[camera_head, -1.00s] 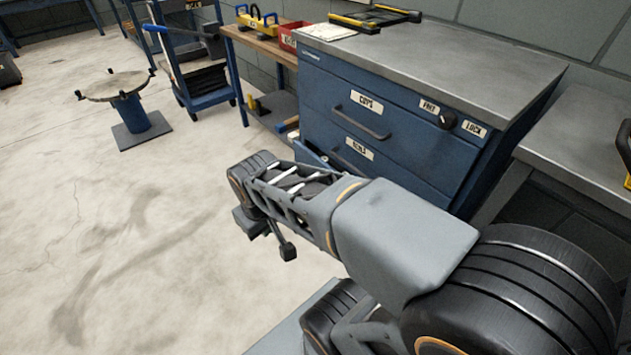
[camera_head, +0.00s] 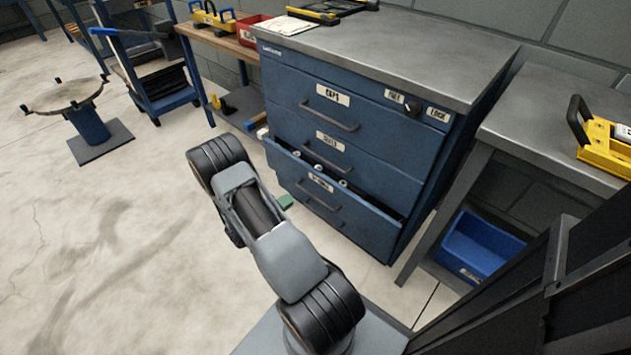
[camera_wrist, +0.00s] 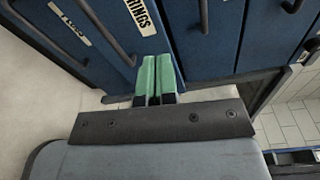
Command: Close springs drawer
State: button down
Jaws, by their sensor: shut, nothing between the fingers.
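The blue drawer cabinet (camera_head: 395,140) stands at centre right in the head view. Its lower drawer (camera_head: 355,222) is pulled partly out, with several small pale-topped items inside; its label is small, but looks like SPRINGS. In the wrist view a label ending in RINGS (camera_wrist: 140,15) is on a blue drawer front beyond my fingers. My gripper (camera_wrist: 158,75) is shut and empty, its green fingertips pointing at the blue fronts. In the head view the green fingertips (camera_head: 286,201) show low by the drawer's left end, with my arm hiding the rest. Contact with the drawer cannot be told.
The drawers above, one marked CUPS (camera_head: 333,95), look shut. A steel table (camera_head: 550,140) with a yellow case (camera_head: 603,150) stands right, a blue bin (camera_head: 480,248) beneath it. A wooden bench (camera_head: 215,35) is at left. Floor (camera_head: 130,240) left of my arm is clear.

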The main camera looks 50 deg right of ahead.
aim_at(320, 177)
jog(key=d+n+b, duration=0.1)
jog(key=d, duration=0.3)
jog(key=d+f+n+t+b, duration=0.1)
jog(key=d, duration=0.4)
jog(key=d+f+b, duration=0.1)
jog(key=d+b, duration=0.1)
jog(key=d, duration=0.3)
jog(key=shift+s+d+f+n+t+h, duration=0.2)
jog(key=shift+s+n+t+h, duration=0.1)
jog(key=shift+s+n, duration=0.1)
